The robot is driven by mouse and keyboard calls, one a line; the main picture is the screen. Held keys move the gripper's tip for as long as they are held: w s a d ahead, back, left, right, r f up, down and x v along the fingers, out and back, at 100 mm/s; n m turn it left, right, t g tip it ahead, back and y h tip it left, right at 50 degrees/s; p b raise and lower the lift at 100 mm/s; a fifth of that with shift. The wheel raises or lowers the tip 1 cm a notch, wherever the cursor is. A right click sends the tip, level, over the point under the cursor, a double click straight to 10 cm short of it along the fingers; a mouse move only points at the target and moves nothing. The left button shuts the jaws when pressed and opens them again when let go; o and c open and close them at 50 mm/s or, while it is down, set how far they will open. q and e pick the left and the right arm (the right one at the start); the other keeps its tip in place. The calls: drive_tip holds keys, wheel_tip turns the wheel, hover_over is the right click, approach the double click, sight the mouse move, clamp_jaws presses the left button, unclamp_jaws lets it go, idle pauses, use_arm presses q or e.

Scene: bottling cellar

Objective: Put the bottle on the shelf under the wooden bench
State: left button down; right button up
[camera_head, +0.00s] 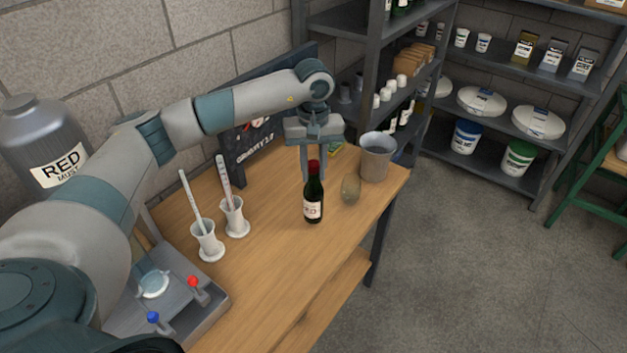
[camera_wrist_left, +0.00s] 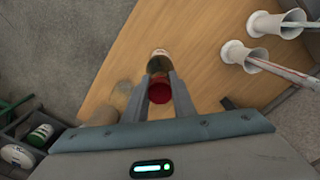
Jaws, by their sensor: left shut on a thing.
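The dark wine bottle (camera_head: 313,204) with a red neck and a pale label is upright over the wooden bench (camera_head: 272,262). My left gripper (camera_head: 313,172) comes down from above and is shut on the bottle's neck. In the left wrist view the red bottle top (camera_wrist_left: 159,93) sits between the two fingers (camera_wrist_left: 160,88). I cannot tell whether the bottle's base touches the bench top. The shelf under the bench (camera_head: 335,298) shows only partly, below the bench's front edge. My right gripper is not in view.
A glass jar (camera_head: 350,189) and a grey bucket (camera_head: 375,160) stand right of the bottle. Two white cylinders with rods (camera_head: 207,240) (camera_head: 235,217) stand to its left. A grey tray device (camera_head: 190,308) sits at the near left. The floor (camera_head: 460,260) right of the bench is clear.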

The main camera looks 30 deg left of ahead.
sight(313, 182)
use_arm(q)
drive_tip(key=shift+f+p, duration=0.4)
drive_tip(key=shift+p, duration=0.1)
wheel_tip(313, 182, down, 2)
drive_tip(key=shift+p, duration=0.6)
drive_tip(key=shift+f, duration=0.5)
drive_tip(key=shift+f, duration=0.15)
drive_tip(key=c, duration=1.5)
unclamp_jaws()
